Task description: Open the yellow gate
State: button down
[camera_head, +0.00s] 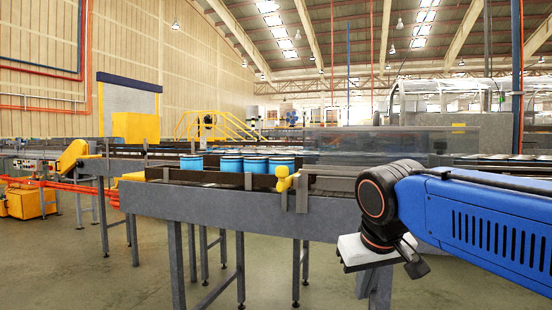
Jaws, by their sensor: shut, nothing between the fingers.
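A small yellow piece with a rounded knob (283,181) stands at the near side rail of the grey conveyor (220,207), beside grey upright brackets. It is the yellow part that best fits the gate; how far it is open I cannot tell. Several blue cans with dark bands (231,163) stand on the conveyor behind the rail, just left of it. My gripper (415,267) hangs below the black wrist joint of my blue arm, at the lower right. It is shut and empty, well to the right of and lower than the yellow piece, touching nothing that I can see.
The conveyor's dark rail (210,178) and grey legs (240,268) run across the middle. A clear-walled guard (375,143) stands behind. A yellow box (135,127) and orange rails lie at left. The floor in front of the conveyor is clear.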

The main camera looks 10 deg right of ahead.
jog(key=w+a+r+m+t+h, duration=0.1)
jog(key=w+a+r, duration=0.4)
jog(key=r, duration=0.7)
jog(key=w+a+r+m+h, duration=0.1)
jog(key=w+a+r+m, duration=0.2)
jog(key=w+a+r, duration=0.3)
jog(key=w+a+r+m+t+h, duration=0.1)
jog(key=w+a+r, duration=0.4)
jog(key=w+r, duration=0.6)
jog(key=shift+w+a+r+m+t, duration=0.15)
jog(key=shift+a+r+m+t, duration=0.2)
jog(key=shift+r, duration=3.2)
jog(key=shift+f, duration=0.1)
send_over(278, 167)
jog(key=s, duration=0.2)
notch_tip(278, 167, down, 7)
jog(key=shift+w+a+f, duration=0.1)
jog(key=shift+a+f, duration=0.15)
jog(key=shift+f, duration=0.75)
jog(key=shift+a+f, duration=0.25)
jog(key=shift+f, duration=0.75)
jog(key=shift+f, duration=0.1)
jog(key=shift+s+a+f+t+h, duration=0.2)
jog(key=shift+s+f+t+h, duration=0.05)
jog(key=shift+h, duration=0.05)
